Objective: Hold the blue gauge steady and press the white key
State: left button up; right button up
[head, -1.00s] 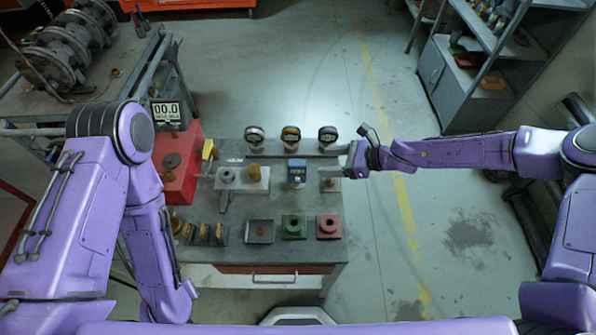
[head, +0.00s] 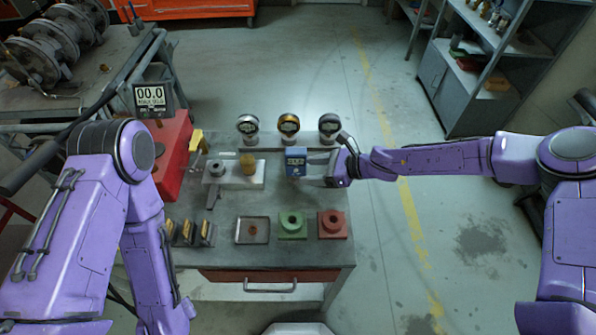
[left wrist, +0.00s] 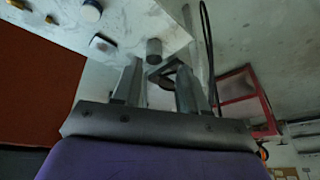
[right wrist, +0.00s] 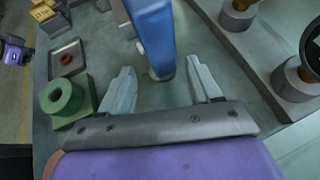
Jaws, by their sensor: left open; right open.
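The blue gauge (head: 296,161) stands upright on the grey workbench, its display facing my head camera. My right gripper (head: 318,166) is beside it, on its right. In the right wrist view the blue gauge (right wrist: 153,30) rises ahead, between the lines of the two spread fingers (right wrist: 160,70); I cannot tell whether they touch it. A small pale spot on the gauge's side (right wrist: 139,47) may be the white key, but I cannot be sure. My left gripper (left wrist: 159,72) is open and empty in the left wrist view; the head view does not show its fingers.
Three round dial gauges (head: 288,126) stand along the bench's back. A white block (head: 238,178) with fittings is left of the blue gauge. A tray (head: 252,230), a green block (head: 292,225) and a red block (head: 333,224) lie in front. A counter display (head: 150,98) stands back left.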

aim_at(304, 175)
jog(key=b+x, duration=0.1)
jog(key=x, duration=0.2)
jog(key=shift+f+b, duration=0.2)
jog(key=shift+b, duration=0.1)
pick_arm(q)
jog(key=shift+f+b, duration=0.35)
jog(key=shift+f, duration=1.3)
pick_arm(e)
jog(key=shift+w+a+f, duration=0.1)
jog(key=shift+w+a, duration=0.1)
jog(key=shift+a, duration=0.4)
